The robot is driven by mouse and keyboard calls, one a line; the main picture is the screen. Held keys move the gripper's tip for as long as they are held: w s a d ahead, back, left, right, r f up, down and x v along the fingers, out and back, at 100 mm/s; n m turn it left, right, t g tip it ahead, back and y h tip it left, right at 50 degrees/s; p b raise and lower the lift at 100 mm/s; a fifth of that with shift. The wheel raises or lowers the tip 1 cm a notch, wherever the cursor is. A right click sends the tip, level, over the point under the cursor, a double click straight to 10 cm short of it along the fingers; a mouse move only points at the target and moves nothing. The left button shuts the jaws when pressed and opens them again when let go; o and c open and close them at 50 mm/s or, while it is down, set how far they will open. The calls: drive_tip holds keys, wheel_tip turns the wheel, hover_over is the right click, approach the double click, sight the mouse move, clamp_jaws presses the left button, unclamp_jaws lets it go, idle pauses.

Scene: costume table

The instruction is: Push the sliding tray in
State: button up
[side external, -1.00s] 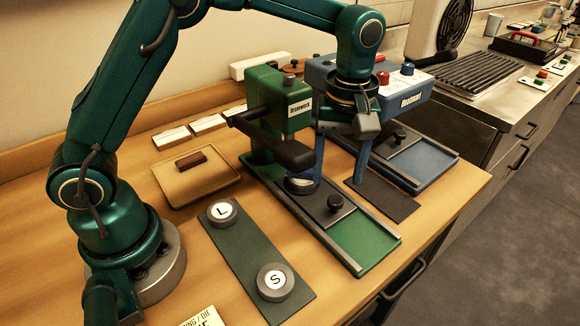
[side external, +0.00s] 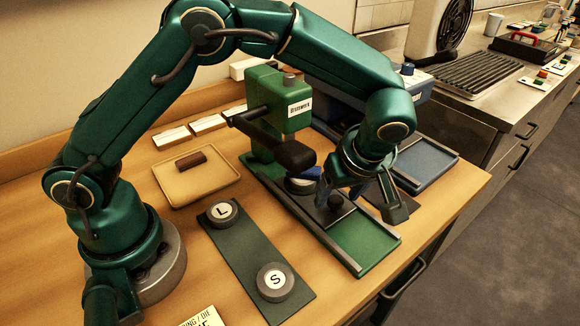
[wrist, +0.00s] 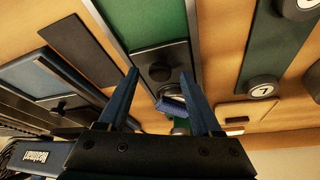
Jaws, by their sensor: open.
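The green press (side external: 275,115) stands on the wooden table with a green rail base (side external: 370,240) running toward the front right. Its dark sliding tray (wrist: 175,52) lies on the rails, with a black round knob (side external: 335,202) on top. Bare green base shows in front of the tray. A round pale-topped piece (side external: 300,186) is at the tray's rear, under the press arm. My gripper (wrist: 160,72) is open, its blue fingers spread on either side of the knob in the wrist view. I cannot tell whether the fingertips reach down to the knob's level or touch anything.
A blue machine (wrist: 50,155) with its own rail base (side external: 425,160) stands to the right in the side view. A dark mat (side external: 400,208) lies between them. A green board (side external: 245,255) with L and S discs and a tan tray (side external: 197,180) are left.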

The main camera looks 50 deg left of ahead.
drive_tip(key=shift+a+f, duration=0.1)
drive_tip(key=shift+f, duration=0.15)
clamp_jaws()
drive_tip(key=shift+a+r, duration=0.1)
idle(1.2)
